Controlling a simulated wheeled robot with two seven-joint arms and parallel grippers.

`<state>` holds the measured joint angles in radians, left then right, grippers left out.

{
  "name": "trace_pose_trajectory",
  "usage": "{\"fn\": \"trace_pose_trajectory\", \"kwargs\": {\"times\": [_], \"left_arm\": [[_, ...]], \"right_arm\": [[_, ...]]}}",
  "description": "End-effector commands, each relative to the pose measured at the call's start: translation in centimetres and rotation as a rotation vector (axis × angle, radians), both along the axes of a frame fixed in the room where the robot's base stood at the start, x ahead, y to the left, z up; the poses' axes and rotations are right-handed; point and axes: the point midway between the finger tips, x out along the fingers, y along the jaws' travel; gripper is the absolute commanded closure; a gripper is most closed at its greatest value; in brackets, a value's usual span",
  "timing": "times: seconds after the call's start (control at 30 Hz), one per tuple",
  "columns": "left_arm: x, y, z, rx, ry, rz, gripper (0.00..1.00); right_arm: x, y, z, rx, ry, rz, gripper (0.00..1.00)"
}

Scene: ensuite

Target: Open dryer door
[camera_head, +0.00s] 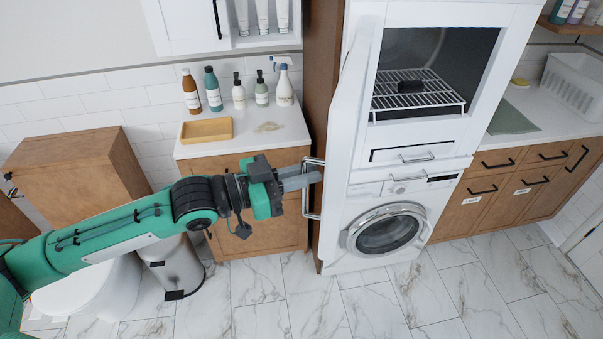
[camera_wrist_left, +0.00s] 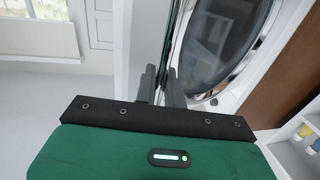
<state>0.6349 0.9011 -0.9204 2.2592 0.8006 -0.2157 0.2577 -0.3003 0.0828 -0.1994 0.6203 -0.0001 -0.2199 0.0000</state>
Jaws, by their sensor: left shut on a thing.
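The dryer (camera_head: 437,75) is the upper white machine, its dark drum opening uncovered with a wire rack inside. Its white door (camera_head: 346,110) stands swung wide open to the left, seen nearly edge-on in the head view. A chrome bar handle (camera_head: 306,205) sits on the door's outer side. My left gripper (camera_head: 316,178) is shut on the handle. In the left wrist view, the left gripper's fingers (camera_wrist_left: 160,85) are close together beside the round chrome-rimmed door window (camera_wrist_left: 218,45). The fingers partly hide the handle there. My right gripper is out of view.
A washing machine (camera_head: 388,230) with a shut round door sits below the dryer. A brown cabinet (camera_head: 258,200) with several bottles and a wooden tray (camera_head: 206,130) stands left. A bin (camera_head: 172,268) stands beneath my left arm. The marble floor in front is clear.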

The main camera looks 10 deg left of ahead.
Motion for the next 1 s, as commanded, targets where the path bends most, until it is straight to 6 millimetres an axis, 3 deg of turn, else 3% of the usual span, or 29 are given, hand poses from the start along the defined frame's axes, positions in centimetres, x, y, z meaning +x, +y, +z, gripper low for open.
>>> {"fn": "trace_pose_trajectory", "kwargs": {"times": [0.2,0.23,0.3,0.67,1.0], "left_arm": [[0.1,0.1,0.1,0.0,-0.002,0.002,1.0],[0.1,0.1,0.1,0.0,-0.002,0.002,0.87],[0.1,0.1,0.1,0.0,-0.002,0.002,0.74],[0.0,0.3,0.0,0.001,-0.002,0.002,0.74],[-1.7,3.3,-0.3,0.006,-0.004,0.003,0.74]], "right_arm": [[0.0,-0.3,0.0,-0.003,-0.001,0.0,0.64],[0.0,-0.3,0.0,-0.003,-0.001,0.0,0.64],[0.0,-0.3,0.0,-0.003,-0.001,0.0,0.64],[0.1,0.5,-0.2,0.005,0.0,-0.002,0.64],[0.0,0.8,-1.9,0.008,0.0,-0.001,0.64]]}}
